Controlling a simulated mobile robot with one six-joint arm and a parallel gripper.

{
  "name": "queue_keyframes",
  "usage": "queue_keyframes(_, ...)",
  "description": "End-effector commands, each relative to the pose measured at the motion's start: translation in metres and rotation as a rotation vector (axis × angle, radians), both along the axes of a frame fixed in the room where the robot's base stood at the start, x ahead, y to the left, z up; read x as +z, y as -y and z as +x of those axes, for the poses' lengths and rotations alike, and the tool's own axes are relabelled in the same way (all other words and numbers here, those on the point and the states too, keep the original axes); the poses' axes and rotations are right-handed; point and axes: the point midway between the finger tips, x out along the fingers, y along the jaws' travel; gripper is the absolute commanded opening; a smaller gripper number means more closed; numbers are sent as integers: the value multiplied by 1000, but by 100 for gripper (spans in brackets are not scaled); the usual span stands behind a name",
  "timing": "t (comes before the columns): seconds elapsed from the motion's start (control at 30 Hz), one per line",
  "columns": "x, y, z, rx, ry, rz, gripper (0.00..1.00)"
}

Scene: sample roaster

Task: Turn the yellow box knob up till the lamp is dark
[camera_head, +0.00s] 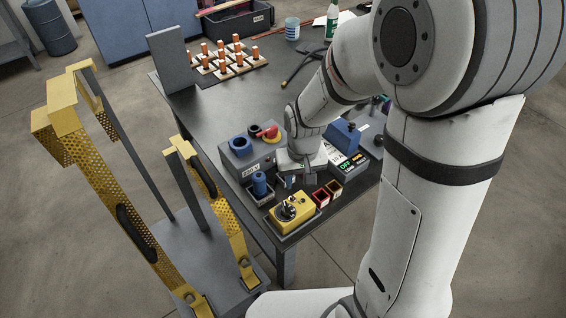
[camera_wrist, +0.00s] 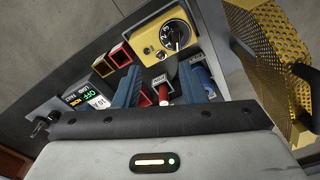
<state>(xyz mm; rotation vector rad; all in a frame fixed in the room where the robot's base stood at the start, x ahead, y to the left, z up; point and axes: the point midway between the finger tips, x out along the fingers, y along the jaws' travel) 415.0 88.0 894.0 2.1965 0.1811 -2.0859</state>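The yellow box (camera_head: 308,217) sits at the table's near corner, with a round dark dial and knob (camera_head: 288,209) on its top. In the wrist view the yellow box (camera_wrist: 151,37) is at the top centre, and its knob (camera_wrist: 175,36) has a pale pointer mark. I cannot make out for sure which small spot on the box is the lamp, or whether it is lit. My gripper (camera_wrist: 159,73) is open, with its two blue fingers apart and nothing held. It is short of the yellow box, apart from the knob. In the head view my gripper (camera_head: 302,179) is partly hidden.
A display unit (camera_wrist: 92,80) shows green text. A yellow perforated frame (camera_head: 118,205) stands left of the table.

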Motion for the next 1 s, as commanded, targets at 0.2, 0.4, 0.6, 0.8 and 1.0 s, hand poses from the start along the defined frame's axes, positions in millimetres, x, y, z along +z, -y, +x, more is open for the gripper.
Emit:
queue_keyframes(0.2,-50,-27,10,38,-43,-12,37)
queue_keyframes(0.4,-69,-33,11,46,-53,-15,37)
queue_keyframes(0.6,-96,-33,10,45,-55,-15,37)
queue_keyframes(0.8,-124,-32,11,44,-54,-15,37)
queue_keyframes(1.0,-139,-32,11,44,-51,-15,37)
